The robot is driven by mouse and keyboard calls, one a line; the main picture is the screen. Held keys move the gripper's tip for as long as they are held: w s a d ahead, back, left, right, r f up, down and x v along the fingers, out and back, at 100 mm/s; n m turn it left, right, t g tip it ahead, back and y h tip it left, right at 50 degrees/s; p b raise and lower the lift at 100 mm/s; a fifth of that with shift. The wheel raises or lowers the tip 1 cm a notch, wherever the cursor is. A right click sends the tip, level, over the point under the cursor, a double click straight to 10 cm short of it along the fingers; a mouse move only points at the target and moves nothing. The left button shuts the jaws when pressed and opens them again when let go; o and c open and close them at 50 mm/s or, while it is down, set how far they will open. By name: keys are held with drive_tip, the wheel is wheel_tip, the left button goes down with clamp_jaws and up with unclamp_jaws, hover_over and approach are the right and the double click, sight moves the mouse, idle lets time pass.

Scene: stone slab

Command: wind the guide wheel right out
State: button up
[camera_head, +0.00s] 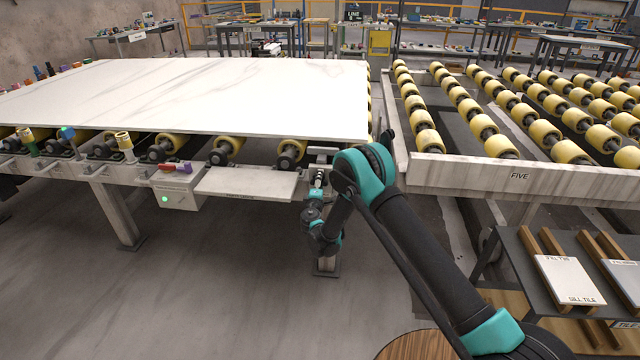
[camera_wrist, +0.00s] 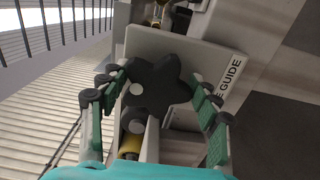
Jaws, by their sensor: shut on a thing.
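The guide wheel is a black lobed hand knob (camera_wrist: 160,84) in front of a pale plate with a label ending in "GUIDE" (camera_wrist: 229,80). My gripper (camera_wrist: 160,88) has its two green-padded fingers on either side of the knob, closed on its lobes. In the head view my gripper (camera_head: 318,178) is at the right end of the slab table's front edge, and the knob cannot be made out there. The white stone slab (camera_head: 200,95) lies flat on yellow rollers.
A control box with a green light (camera_head: 174,191) hangs on the table's front. The roller table marked FIVE (camera_head: 519,177) stands to the right, across a narrow gap. A bench with a sill tile (camera_head: 570,279) is at the lower right. The floor at front left is clear.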

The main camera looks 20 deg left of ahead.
idle(0.4)
drive_tip(key=o, duration=1.1)
drive_tip(key=shift+v, duration=3.75)
